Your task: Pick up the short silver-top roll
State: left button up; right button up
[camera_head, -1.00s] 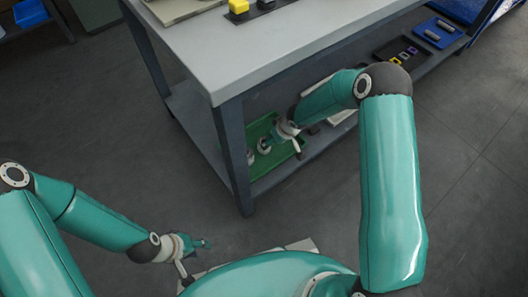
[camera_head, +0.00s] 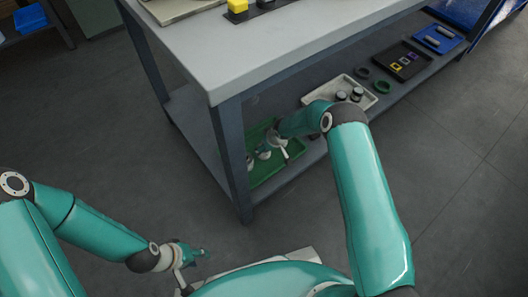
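My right arm reaches under the workbench. Its gripper (camera_head: 255,158) is low over the green tray (camera_head: 272,177) on the lower shelf. A small pale, round-ended item (camera_head: 250,161) shows at the gripper, possibly a roll. I cannot tell whether the fingers are open, shut or touching it. Small dark rolls with lighter tops (camera_head: 356,94) stand in the pale tray (camera_head: 371,101) to the right, clear of the gripper. I cannot tell which roll is the short silver-top one. My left gripper (camera_head: 204,253) is low at the lower left, away from the rolls; its finger state is unclear.
The workbench top (camera_head: 235,60) overhangs the shelf, and its front leg (camera_head: 232,155) stands just left of the green tray. Green rings (camera_head: 382,87), a black tray (camera_head: 403,62) and a blue tray (camera_head: 438,40) are farther right. The floor in front is open.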

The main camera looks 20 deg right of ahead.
jog(key=b+x, duration=0.2)
jog(key=x, duration=0.2)
jog(key=shift+w+a+f, duration=0.1)
jog(key=shift+w+a, duration=0.05)
jog(key=shift+w, duration=0.15)
jog(key=c, duration=1.3)
